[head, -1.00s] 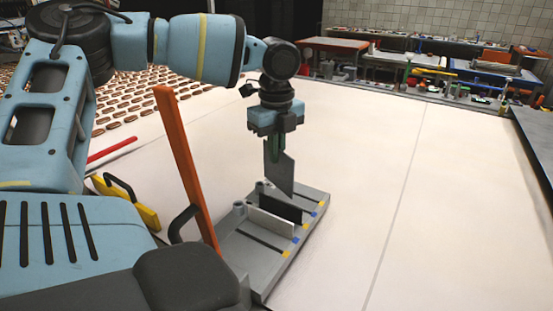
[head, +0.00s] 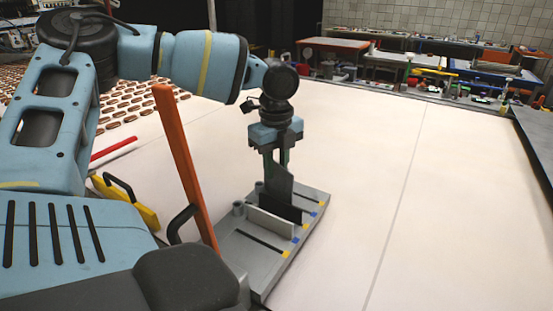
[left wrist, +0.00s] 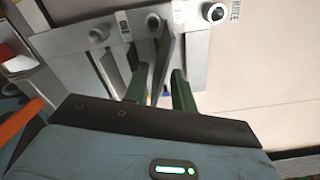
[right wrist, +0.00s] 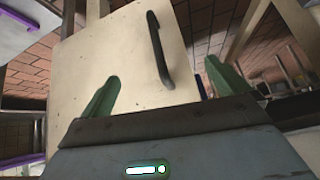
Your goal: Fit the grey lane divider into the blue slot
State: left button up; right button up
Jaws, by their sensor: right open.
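The grey lane divider (head: 279,182) stands roughly upright at the tray, beyond the black divider, which hides its lower edge in the head view. I cannot tell how deep it sits or which slot it is in. My left gripper (head: 276,162) is open around its upper part, and the left wrist view shows the divider (left wrist: 168,55) between two spread green fingers. The grey tray (head: 262,270) has blue and yellow slot marks; one blue mark (head: 297,240) is near the white divider. My right gripper (right wrist: 160,90) is open, before a pale panel with a dark handle.
A white divider (head: 269,222) and a black divider (head: 284,209) stand in the tray. An orange post (head: 185,165) rises left of the tray, near a yellow handled piece (head: 130,203). The white table right of the tray is clear.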

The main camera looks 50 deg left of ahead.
pick_arm(q)
jog(key=shift+r, duration=0.1)
notch_tip(320, 180, up, 12)
jog(key=shift+r, duration=0.25)
dwell(0.5)
jog(key=shift+s+f, duration=0.1)
dwell(0.4)
